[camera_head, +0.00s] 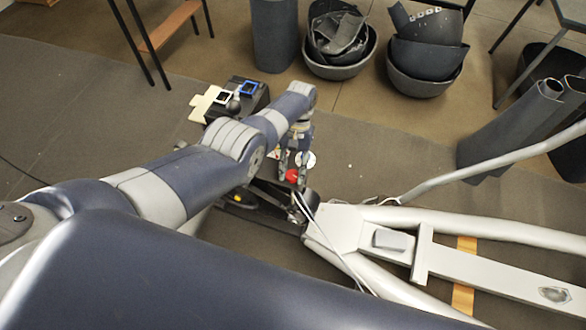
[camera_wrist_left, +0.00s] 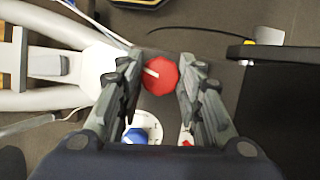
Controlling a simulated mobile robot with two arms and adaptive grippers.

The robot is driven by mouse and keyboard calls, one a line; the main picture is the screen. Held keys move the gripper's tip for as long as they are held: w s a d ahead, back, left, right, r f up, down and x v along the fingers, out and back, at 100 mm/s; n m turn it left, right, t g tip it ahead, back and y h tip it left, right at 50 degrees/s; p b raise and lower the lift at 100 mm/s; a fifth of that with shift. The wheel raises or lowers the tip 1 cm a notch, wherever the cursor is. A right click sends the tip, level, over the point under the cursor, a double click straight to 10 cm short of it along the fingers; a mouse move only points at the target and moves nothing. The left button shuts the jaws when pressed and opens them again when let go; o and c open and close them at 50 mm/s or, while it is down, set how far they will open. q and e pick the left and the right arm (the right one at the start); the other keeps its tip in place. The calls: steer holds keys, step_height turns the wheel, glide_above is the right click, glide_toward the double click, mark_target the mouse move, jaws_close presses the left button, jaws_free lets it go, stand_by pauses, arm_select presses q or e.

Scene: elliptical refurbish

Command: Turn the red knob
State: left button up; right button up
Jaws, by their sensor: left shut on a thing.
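The red knob (camera_wrist_left: 160,75) is a round red disc with a short white mark, at the upper middle of the left wrist view. In the head view it is a small red patch (camera_head: 292,175) near the centre. My left gripper (camera_wrist_left: 163,74) has one finger on each side of the knob and is shut on it. In the head view the left gripper (camera_head: 292,172) points down at the knob, and its fingers partly cover it. My right gripper is not in either view.
A white disc with a blue centre (camera_wrist_left: 138,134) lies close to the knob. The grey-white elliptical machine frame (camera_head: 345,230) extends right. A black box with small screens (camera_head: 240,95) stands behind my arm. Dark bins (camera_head: 425,60) stand at the back. Thin white cables (camera_head: 325,240) run near the knob.

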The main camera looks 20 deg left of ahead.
arm_select(q)
steer(key=shift+s+f+n, duration=0.1)
steer(key=shift+n, duration=0.2)
steer(key=o, duration=1)
steer(key=shift+o, duration=0.2)
steer(key=v, duration=1.2)
